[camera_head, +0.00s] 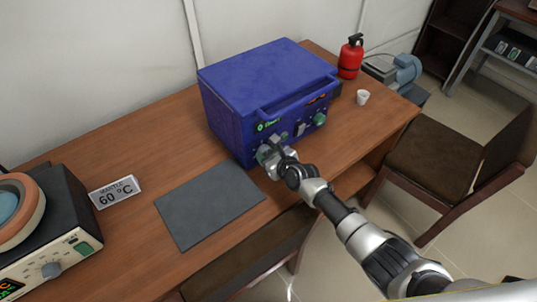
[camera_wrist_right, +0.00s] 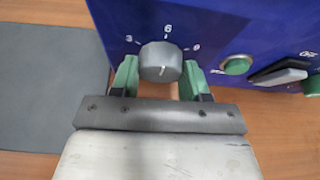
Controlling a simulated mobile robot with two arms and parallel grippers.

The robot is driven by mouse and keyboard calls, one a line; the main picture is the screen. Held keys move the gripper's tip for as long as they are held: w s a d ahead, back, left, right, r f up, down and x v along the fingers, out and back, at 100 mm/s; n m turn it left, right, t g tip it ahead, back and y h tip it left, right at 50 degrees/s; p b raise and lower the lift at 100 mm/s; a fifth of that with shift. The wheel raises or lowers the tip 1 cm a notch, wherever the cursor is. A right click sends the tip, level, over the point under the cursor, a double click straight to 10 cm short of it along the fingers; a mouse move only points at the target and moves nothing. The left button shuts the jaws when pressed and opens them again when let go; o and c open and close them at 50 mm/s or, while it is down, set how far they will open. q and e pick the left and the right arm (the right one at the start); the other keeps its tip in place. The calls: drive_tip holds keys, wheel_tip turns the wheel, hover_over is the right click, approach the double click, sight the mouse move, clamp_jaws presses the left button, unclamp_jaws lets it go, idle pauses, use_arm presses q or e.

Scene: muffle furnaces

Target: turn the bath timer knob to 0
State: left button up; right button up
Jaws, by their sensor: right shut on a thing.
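The blue bath unit (camera_head: 270,85) stands on the wooden table, its control panel facing the front. The grey round timer knob (camera_wrist_right: 160,62) sits on its panel, with a printed scale around its upper side that reads 3, 6 and a figure I cannot read for sure. A short light mark shows on the lower part of the knob face. My right gripper (camera_head: 270,156) is at the lower left of the panel. Its green fingers (camera_wrist_right: 160,78) are shut on the knob, one on each side. My left gripper is not in view.
A green button (camera_wrist_right: 236,65) and a switch (camera_wrist_right: 280,75) lie right of the knob. A grey mat (camera_head: 210,203) and a "MANTLE 60 °C" sign (camera_head: 115,192) are on the left. A white cup (camera_head: 362,97) and red extinguisher (camera_head: 350,58) stand at right.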

drive_tip(key=shift+s+r+n+h+p, duration=0.1)
drive_tip(key=shift+n+h+p, duration=0.2)
drive_tip(key=shift+n+p, duration=0.35)
drive_tip(key=shift+n+t+h, duration=0.3)
drive_tip(key=shift+n+t, duration=0.1)
drive_tip(key=shift+n, duration=0.05)
drive_tip(key=shift+a+n+t+h, duration=0.1)
drive_tip(key=shift+n+t+h, duration=0.25)
drive_tip(key=shift+n, duration=0.35)
drive_tip(key=shift+n+t, duration=0.25)
drive_tip(key=shift+n, duration=0.35)
drive_tip(key=shift+h, duration=0.25)
drive_tip(key=o, duration=0.9)
